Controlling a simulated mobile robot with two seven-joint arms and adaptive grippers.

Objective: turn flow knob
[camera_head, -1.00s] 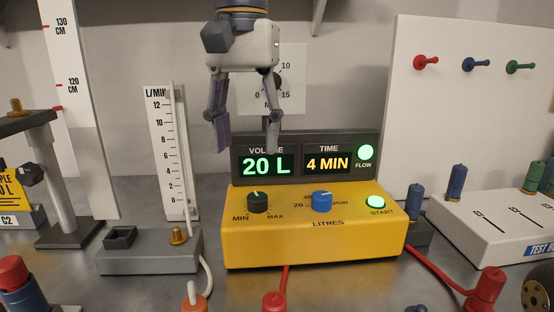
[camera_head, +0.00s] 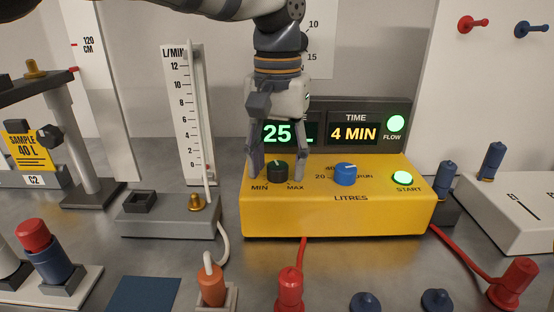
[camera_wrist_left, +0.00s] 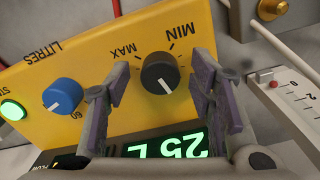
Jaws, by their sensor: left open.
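The flow knob, a black dial (camera_head: 277,172) marked MIN and MAX, sits on the left part of the yellow pump box (camera_head: 340,220). My left gripper (camera_head: 276,172) points down over it, open, with one finger on each side of the knob in the head view. In the left wrist view the black knob (camera_wrist_left: 160,73) lies between and beyond the open fingers (camera_wrist_left: 161,95), with its white pointer line showing. I cannot tell whether the fingers touch it. The display (camera_head: 300,131) reads 25 L, partly hidden by the gripper, and 4 MIN. My right gripper is not in view.
A blue LITRES knob (camera_head: 345,174) and a lit green START button (camera_head: 402,178) are on the same box. A flow meter (camera_head: 187,120) stands to the left. Red and orange plugs (camera_head: 289,288) with hoses stand in front.

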